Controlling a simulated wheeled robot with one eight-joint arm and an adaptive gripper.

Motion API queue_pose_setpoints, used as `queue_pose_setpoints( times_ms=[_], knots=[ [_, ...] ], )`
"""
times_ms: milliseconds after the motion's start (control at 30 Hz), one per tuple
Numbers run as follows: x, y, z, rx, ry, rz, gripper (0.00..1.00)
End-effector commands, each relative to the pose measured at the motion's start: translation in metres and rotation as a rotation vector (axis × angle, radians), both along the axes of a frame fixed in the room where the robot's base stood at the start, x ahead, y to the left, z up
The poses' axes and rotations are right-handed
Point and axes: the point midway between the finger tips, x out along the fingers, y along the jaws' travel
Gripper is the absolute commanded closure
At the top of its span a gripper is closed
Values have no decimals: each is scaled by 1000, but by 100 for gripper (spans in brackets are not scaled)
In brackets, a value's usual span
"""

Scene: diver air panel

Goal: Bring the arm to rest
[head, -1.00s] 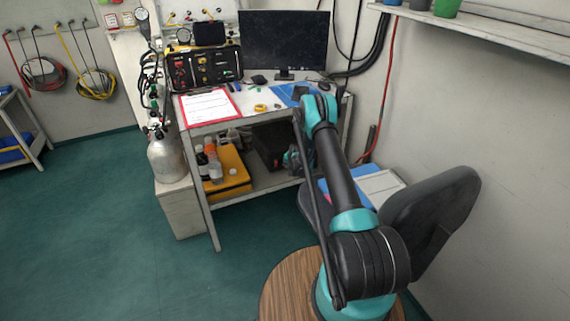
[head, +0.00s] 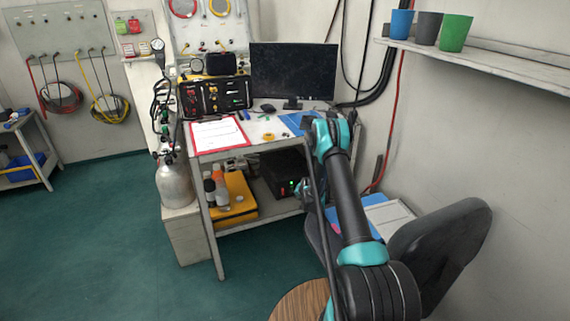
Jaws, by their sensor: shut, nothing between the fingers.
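My arm rises from the lower right of the head view. Its dark upper link runs up to a teal and black elbow in front of the desk's right end. Beyond the elbow, a small teal and black part of my arm shows below desk height, left of the upper link. The fingers of my gripper cannot be made out; they are hidden behind the arm or too small to tell. Nothing held by the arm is visible.
The desk (head: 205,157) carries a monitor (head: 292,72), a red clipboard (head: 217,133) and an open black panel case (head: 216,97). A grey cylinder (head: 175,185) stands left. A black chair (head: 440,250) is close to my arm's right. A shelf (head: 480,58) holds cups. The left floor is clear.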

Motion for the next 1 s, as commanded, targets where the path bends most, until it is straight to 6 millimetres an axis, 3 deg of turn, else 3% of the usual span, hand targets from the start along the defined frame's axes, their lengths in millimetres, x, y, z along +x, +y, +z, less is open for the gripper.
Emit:
queue_pose_setpoints(
  times_ms=[167, 467, 767, 1000],
  knots=[
    [-2, -1, 16, -7, 3, 5, 100],
    [-26, -5, 99, -49, 29, 44, 100],
    [-69, -9, 182, -92, 57, 86, 100],
    [-115, -13, 239, -128, 81, 120, 100]
  ],
)
